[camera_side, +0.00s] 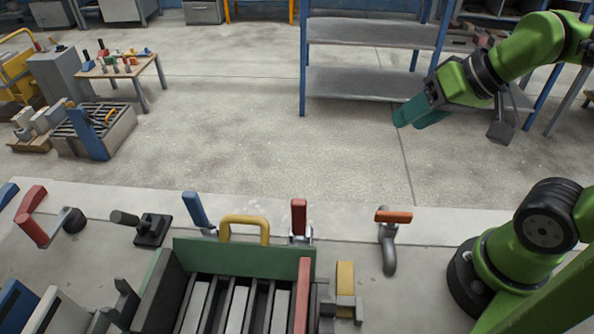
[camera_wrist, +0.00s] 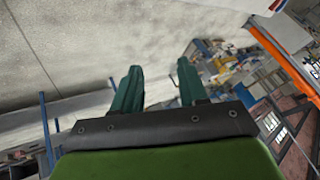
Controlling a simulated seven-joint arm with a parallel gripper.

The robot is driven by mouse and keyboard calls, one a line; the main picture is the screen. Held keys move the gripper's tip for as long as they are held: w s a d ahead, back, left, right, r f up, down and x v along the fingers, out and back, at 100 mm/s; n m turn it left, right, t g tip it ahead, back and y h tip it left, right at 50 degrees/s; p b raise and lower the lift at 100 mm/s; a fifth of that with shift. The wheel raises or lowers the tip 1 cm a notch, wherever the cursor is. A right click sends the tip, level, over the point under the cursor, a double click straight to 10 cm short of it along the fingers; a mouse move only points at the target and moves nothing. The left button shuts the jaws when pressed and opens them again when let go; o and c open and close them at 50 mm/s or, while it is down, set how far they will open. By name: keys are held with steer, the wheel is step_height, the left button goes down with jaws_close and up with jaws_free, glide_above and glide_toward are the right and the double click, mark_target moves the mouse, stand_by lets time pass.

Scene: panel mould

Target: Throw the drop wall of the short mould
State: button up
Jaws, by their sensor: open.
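A green-walled mould (camera_side: 160,296) with grey slats inside stands on the bench at the bottom middle of the side view, cut off by the frame edge. Its far green wall (camera_side: 230,256) stands upright. A yellow handle (camera_side: 244,221) rises just behind that wall. A blue-handled lever (camera_side: 196,209) and a red-handled lever (camera_side: 299,217) stand upright behind it, left and right of the handle. I cannot tell which part is the drop wall. My gripper (camera_side: 408,117) is raised at the upper right, far from the mould. Its teal fingers are apart and empty in the wrist view (camera_wrist: 157,76).
An orange-handled bent grey lever (camera_side: 389,241) and a yellow-topped block (camera_side: 345,275) stand right of the mould. A black clamp (camera_side: 150,230) and a red lever (camera_side: 32,216) are on the left. Behind lie open floor, a metal shelf (camera_side: 360,83) and a small tool table (camera_side: 146,64).

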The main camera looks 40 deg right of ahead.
step_height(320, 180, up, 4)
steer(key=n+g+h, duration=0.2)
steer(key=n+g, duration=0.5)
steer(key=n, duration=0.6)
glide_above(245, 217)
step_height(245, 217, down, 16)
steer(key=shift+r, duration=0.1)
jaws_close()
